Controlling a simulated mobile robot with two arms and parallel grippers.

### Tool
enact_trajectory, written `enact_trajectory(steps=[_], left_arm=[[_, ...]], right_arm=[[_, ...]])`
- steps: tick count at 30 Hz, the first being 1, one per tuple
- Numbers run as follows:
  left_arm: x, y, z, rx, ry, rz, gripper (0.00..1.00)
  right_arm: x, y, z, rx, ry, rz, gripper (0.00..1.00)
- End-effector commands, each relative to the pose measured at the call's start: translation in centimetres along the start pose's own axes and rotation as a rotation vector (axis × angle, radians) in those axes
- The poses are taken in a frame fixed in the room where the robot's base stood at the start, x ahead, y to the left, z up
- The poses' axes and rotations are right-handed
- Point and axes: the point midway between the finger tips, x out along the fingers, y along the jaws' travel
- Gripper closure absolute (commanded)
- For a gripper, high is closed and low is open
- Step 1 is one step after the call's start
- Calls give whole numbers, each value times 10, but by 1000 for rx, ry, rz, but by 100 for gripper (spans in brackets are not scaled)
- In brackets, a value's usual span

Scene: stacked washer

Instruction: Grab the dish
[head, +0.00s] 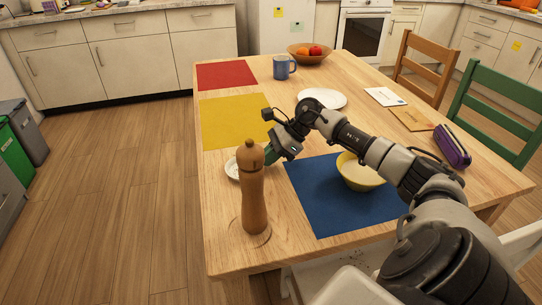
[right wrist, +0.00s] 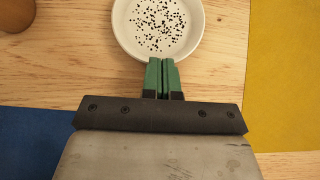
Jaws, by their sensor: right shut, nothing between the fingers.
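A small white dish (right wrist: 124,38) with dark specks in it lies on the table at the top of the right wrist view. In the head view the dish (head: 231,170) is partly hidden behind the pepper mill and my gripper. My right gripper (right wrist: 162,62) has its green fingers closed together with nothing between them. The fingertips are at the dish's near rim; I cannot tell whether they touch it. In the head view my right gripper (head: 272,157) is just right of the dish. My left gripper is not in view.
A tall wooden pepper mill (head: 253,198) stands close in front of the dish. A yellow bowl (head: 362,182) sits on the blue mat (head: 318,200) to the right. A yellow mat (head: 230,122), white plate (head: 333,101) and blue mug (head: 281,68) are farther back.

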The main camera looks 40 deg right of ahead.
Motion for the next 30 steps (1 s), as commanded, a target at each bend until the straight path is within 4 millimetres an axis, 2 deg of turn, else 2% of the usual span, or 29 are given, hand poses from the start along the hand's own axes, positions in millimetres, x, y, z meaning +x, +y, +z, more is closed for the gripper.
enact_trajectory(steps=[9, 13, 25, 30], left_arm=[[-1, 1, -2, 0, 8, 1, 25], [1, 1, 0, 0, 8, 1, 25], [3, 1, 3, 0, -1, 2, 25], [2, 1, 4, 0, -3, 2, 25]], right_arm=[[55, 1, 57, -6, -5, 3, 100], [69, 1, 70, -3, -3, 2, 100], [73, 1, 72, -1, 0, 1, 100], [63, 0, 72, -1, 0, 0, 100]])
